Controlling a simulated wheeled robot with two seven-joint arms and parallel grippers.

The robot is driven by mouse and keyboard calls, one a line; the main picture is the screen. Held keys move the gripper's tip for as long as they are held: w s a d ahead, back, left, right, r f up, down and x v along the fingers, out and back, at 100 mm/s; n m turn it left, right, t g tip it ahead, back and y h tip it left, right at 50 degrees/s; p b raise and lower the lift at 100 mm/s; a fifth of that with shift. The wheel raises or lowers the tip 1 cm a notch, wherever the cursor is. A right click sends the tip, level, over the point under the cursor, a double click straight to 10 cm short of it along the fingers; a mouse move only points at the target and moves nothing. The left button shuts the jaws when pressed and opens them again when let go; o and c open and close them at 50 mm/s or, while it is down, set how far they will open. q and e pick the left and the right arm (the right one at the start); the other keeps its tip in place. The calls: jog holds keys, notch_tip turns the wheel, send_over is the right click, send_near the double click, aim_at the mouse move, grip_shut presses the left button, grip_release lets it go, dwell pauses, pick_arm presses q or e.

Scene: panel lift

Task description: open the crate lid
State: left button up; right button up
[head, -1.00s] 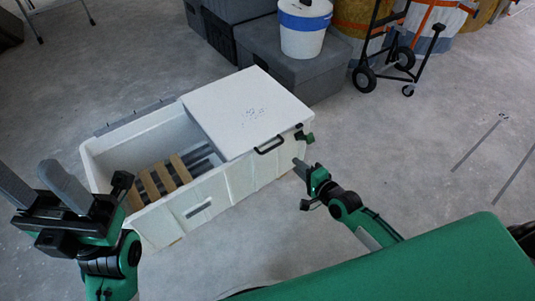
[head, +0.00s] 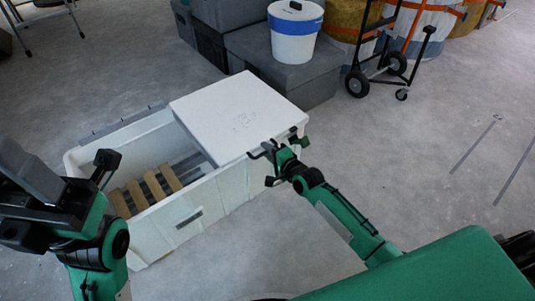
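The white crate (head: 205,207) stands on the floor. Its flat white lid (head: 235,112) covers the right part; the left part is uncovered, with wooden slats (head: 150,190) inside. The lid's dark handle (head: 262,149) is on its front edge and partly hidden by my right gripper. My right gripper (head: 272,152) is at that handle; its fingers are too small and overlapped to tell whether they are shut on it. My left gripper (head: 28,172) is left of the crate, away from the lid, partly cut off by the picture edge; its fingers look apart and empty.
Grey boxes (head: 300,80) stand behind the crate, one bearing a white and blue bucket (head: 295,32). A hand truck (head: 385,65) stands at the back right. The floor right of the crate is clear.

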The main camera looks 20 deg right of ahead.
jog(key=shift+w, duration=0.15)
grip_shut()
jog(key=shift+r, duration=0.15)
